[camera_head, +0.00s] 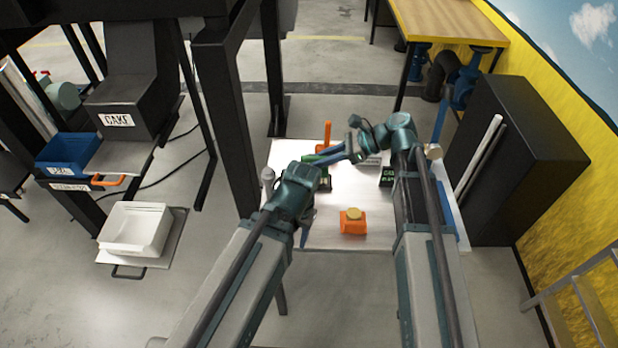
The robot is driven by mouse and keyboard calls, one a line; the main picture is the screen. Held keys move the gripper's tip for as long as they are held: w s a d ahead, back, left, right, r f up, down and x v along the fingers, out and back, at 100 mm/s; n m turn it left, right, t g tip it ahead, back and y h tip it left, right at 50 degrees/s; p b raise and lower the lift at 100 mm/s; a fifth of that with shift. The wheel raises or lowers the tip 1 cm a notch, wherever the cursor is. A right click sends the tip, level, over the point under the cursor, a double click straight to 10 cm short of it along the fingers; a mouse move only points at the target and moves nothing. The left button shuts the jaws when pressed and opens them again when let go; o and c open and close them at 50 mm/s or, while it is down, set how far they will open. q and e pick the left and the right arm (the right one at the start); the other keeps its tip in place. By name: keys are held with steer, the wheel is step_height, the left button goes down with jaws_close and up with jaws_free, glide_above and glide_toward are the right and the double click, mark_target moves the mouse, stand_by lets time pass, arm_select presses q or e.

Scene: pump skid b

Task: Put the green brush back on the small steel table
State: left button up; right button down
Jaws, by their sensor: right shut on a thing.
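My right gripper (346,152) is above the far part of the table and is shut on the green brush (322,156), a slim piece pointing left. My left gripper (324,178) is just below and left of it, over the table; its fingers are small and dark, so its opening is unclear. The two grippers are close together and partly hide the brush. I cannot tell whether the brush touches the table.
An orange block with a yellow round top (352,221) sits on the near table. A dark green labelled block (387,176) and an upright orange piece (326,136) are farther back. A black frame post (228,130) stands left; a black cabinet (520,160) stands right.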

step_height(320, 180, down, 8)
steer(key=b, duration=0.7)
steer(key=shift+r+b, duration=0.2)
steer(key=shift+b, duration=0.1)
steer(key=shift+s+f, duration=0.1)
steer(key=shift+f, duration=0.1)
step_height(320, 180, down, 13)
steer(key=b, duration=1.3)
steer(key=shift+f, duration=0.1)
steer(key=shift+f+b, duration=0.2)
steer(key=shift+b, duration=0.25)
steer(key=c, duration=0.7)
jaws_free()
